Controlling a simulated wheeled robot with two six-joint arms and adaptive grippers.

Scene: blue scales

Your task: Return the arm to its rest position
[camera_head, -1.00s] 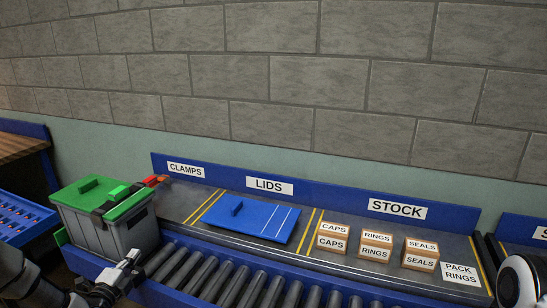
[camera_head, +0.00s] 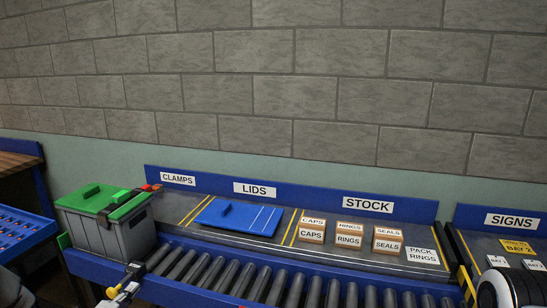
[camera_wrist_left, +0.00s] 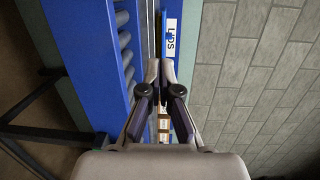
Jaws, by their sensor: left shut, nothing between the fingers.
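My left gripper (camera_head: 128,284) is low at the bottom left of the head view, in front of the roller conveyor's near edge and right of the grey tote (camera_head: 108,236). In the left wrist view its fingers (camera_wrist_left: 160,68) are together and empty, with nothing held. The tote has a green lid (camera_head: 92,200) on it, with a black clamp strap and a red-orange end at the lid's right side. The gripper is apart from the tote. My right gripper is not in view; a white and black rounded part of my right arm shows at the bottom right.
The roller conveyor (camera_head: 240,281) runs along the front. Behind it, the shelf holds a blue lid (camera_head: 238,216) and several small stock boxes (camera_head: 349,236). A signs bay (camera_head: 513,221) stands at the right. A blue crate (camera_head: 20,235) is at the far left.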

